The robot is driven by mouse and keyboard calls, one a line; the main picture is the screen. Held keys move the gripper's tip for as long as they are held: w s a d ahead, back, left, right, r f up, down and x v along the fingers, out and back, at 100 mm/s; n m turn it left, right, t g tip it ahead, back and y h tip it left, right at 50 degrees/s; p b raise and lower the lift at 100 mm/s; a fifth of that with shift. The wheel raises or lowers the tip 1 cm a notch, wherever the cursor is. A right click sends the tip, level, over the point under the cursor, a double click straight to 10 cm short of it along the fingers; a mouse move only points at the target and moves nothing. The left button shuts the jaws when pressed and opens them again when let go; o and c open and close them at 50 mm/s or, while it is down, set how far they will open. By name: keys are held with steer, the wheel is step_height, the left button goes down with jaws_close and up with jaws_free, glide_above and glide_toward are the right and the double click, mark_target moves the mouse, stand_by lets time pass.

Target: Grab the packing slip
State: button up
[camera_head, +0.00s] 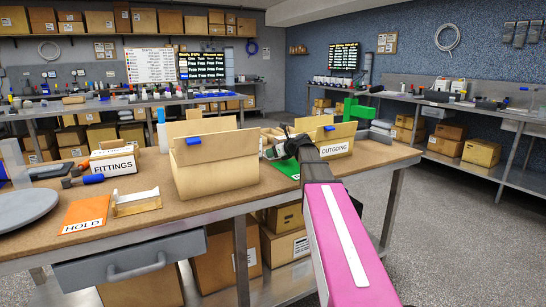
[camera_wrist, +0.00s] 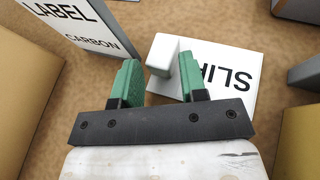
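The packing slip (camera_wrist: 228,75) shows in the wrist view as a white flat piece with black letters reading "SLIP", upside down. A raised pale tab (camera_wrist: 162,54) stands at its left side. My gripper (camera_wrist: 158,62) is open, with its two green fingers apart. The tab shows between the fingertips; I cannot tell whether either finger touches it. In the head view my gripper (camera_head: 277,151) is over the table between two open cartons, and I cannot make out the slip there.
In the head view an open carton (camera_head: 215,175) stands left of my gripper and a carton marked OUTGOING (camera_head: 338,148) stands right. In the wrist view a panel marked LABEL CARBON (camera_wrist: 75,25) stands at upper left. Brown cardboard flanks both sides.

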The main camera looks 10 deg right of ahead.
steer(key=shift+w+a+f, duration=0.2)
steer(key=shift+w+a, duration=0.15)
steer(key=c, duration=0.6)
steer(key=shift+c, duration=0.3)
